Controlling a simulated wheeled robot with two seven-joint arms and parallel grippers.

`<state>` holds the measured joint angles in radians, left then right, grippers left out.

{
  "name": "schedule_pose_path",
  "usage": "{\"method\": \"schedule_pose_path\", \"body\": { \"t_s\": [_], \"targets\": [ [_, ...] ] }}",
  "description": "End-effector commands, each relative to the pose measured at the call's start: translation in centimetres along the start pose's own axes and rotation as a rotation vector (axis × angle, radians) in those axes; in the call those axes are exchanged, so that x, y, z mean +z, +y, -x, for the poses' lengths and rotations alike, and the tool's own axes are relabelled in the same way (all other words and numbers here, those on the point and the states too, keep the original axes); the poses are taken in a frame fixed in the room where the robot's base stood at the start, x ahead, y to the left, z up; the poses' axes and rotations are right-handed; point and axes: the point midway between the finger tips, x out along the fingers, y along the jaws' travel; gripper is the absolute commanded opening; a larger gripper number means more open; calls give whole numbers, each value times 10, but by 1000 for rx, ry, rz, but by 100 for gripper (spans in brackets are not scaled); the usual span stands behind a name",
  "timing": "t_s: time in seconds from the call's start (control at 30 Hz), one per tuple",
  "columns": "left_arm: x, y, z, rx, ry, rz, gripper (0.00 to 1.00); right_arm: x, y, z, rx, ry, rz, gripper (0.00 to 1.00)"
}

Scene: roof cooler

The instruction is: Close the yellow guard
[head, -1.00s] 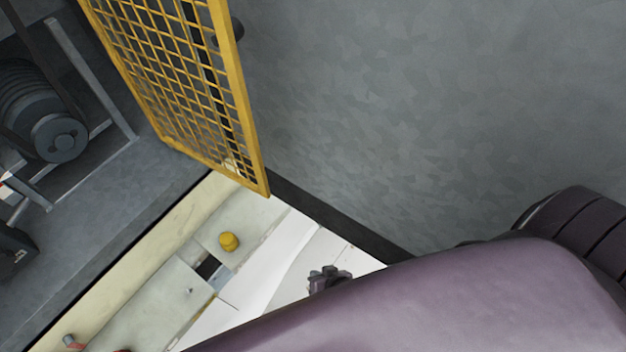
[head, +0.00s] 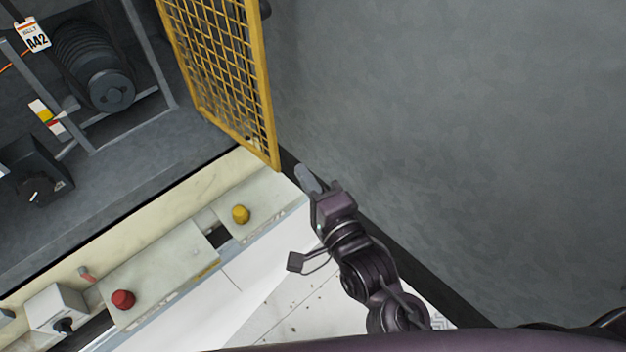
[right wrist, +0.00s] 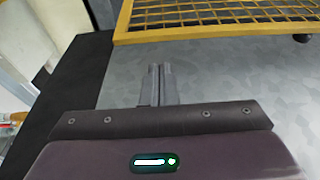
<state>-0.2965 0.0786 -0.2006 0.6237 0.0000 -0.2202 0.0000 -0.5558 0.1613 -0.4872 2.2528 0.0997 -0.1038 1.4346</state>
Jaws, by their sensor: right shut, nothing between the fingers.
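The yellow guard (head: 228,75) is a mesh panel in a yellow frame. It stands swung out at the top middle of the head view, beside the opening with the machinery. My right gripper (head: 305,178) is shut and empty, just right of and below the guard's lower corner, with a small gap visible. In the right wrist view the shut fingers (right wrist: 157,82) point toward the guard's frame (right wrist: 215,32), which crosses the top of the picture. They look apart from it. My left gripper is not in view.
A dark ribbed motor (head: 95,70) sits in the open bay at left. A ledge below carries a yellow button (head: 240,214), a red button (head: 122,299) and a grey switch box (head: 58,312). A grey wall (head: 450,120) fills the right side.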

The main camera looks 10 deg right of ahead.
Motion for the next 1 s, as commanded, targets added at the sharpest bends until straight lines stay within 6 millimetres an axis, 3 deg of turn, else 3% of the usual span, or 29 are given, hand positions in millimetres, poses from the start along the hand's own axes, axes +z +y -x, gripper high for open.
{"method": "schedule_pose_path", "body": {
  "t_s": [0.2,0.4,1.0],
  "targets": [
    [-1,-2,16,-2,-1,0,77,0,-4,-40,-2,0,0,0],
    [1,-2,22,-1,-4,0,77,0,-1,-60,0,0,1,0],
    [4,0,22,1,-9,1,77,2,0,-64,1,1,0,0]
  ]
}}
